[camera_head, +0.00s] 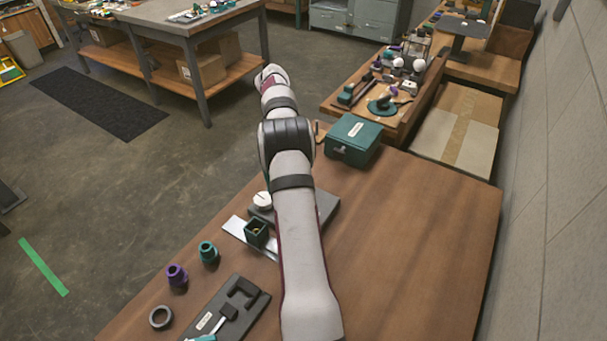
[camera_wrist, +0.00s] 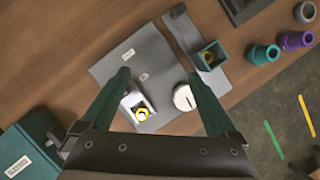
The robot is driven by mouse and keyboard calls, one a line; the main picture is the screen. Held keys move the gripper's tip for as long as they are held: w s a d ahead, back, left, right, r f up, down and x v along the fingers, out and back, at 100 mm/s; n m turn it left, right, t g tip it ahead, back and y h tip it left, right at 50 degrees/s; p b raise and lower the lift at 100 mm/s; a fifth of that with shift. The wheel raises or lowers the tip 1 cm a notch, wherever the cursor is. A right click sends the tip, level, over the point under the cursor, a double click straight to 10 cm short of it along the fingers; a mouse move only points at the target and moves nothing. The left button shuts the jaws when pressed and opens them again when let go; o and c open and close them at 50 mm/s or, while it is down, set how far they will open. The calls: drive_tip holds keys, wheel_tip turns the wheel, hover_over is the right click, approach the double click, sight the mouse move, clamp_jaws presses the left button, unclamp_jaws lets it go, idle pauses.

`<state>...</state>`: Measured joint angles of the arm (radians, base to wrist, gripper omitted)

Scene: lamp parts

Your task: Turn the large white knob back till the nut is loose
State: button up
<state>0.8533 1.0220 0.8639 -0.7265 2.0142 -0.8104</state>
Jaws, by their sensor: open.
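The large white knob (camera_wrist: 184,97) is a round disc with a dark line across its face, on a grey plate (camera_wrist: 120,65). It also shows in the head view (camera_head: 262,199), left of my arm. No contact shows. In the head view my arm hides the gripper.
A dark green square cup (camera_wrist: 208,57) with a yellowish part inside stands beside the plate. Teal (camera_head: 208,252) and purple (camera_head: 177,275) parts, a dark ring (camera_head: 160,317) and a black tray (camera_head: 232,308) lie nearer. A green box (camera_head: 353,140) stands behind. The table's right side is clear.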

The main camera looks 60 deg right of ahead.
drive_tip(key=s+r, duration=0.1)
drive_tip(key=s, duration=0.2)
drive_tip(key=s+d+r, duration=0.1)
drive_tip(key=shift+s+d+r, duration=0.1)
drive_tip(key=shift+s+r, duration=0.1)
drive_tip(key=shift+r, duration=0.15)
drive_tip(key=w+a+r+n+t+h, duration=0.1)
drive_tip(key=a+r, duration=0.4)
drive_tip(key=a, duration=0.7)
drive_tip(key=w+a+r+n, duration=0.1)
drive_tip(key=a+r, duration=0.5)
drive_tip(key=a, duration=0.6)
drive_tip(key=s+a+f+t, duration=0.2)
drive_tip(key=s+a+f, duration=0.2)
drive_tip(key=s+a, duration=1)
drive_tip(key=shift+a+f, duration=0.2)
drive_tip(key=shift+a, duration=1)
